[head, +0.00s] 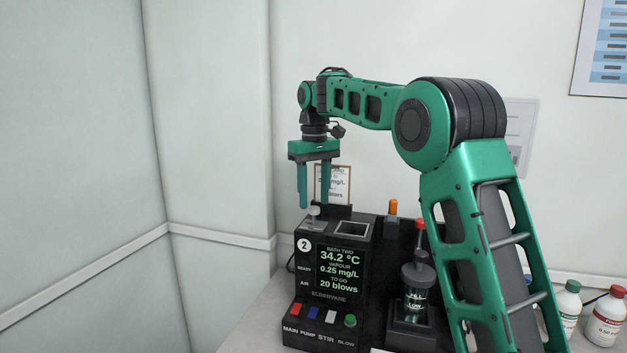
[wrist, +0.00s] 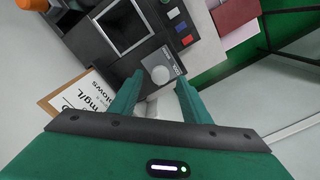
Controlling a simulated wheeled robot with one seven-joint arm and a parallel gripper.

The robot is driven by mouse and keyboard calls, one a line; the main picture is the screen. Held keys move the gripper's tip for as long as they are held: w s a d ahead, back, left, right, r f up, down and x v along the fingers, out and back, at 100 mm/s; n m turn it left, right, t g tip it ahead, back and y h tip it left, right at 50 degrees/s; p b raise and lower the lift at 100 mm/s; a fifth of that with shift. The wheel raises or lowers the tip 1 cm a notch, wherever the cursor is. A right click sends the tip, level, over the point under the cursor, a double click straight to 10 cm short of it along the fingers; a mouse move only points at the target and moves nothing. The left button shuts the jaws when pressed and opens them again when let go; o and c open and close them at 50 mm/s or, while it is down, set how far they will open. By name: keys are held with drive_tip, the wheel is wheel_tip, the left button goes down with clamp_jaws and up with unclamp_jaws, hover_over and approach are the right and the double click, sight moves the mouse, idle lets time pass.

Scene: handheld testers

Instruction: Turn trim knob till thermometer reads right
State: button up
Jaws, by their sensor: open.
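The black tester (head: 330,227) stands on the bench with its lit screen (head: 340,270) facing forward. The screen reads bath two 34.2 °C, vapour 0.25 mg/L and 20 blows to go. A small pale grey knob (head: 314,212) sits on the tester's top left; in the wrist view the round knob (wrist: 161,75) shows beside a small printed label. My gripper (head: 315,204) is open and points down above the knob. In the wrist view its fingers (wrist: 157,86) are spread either side of the line to the knob, apparently not touching it.
A square opening (head: 352,229) is beside the knob. A framed card (head: 332,185) stands behind, partly hidden by my finger. An orange-topped post (head: 393,207) and a red-topped cylinder (head: 416,285) stand to the right. Bottles (head: 606,318) stand farther right. Coloured buttons (head: 322,315) line the front.

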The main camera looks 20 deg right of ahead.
sight(314, 207)
wheel_tip(314, 207, up, 9)
idle(0.3)
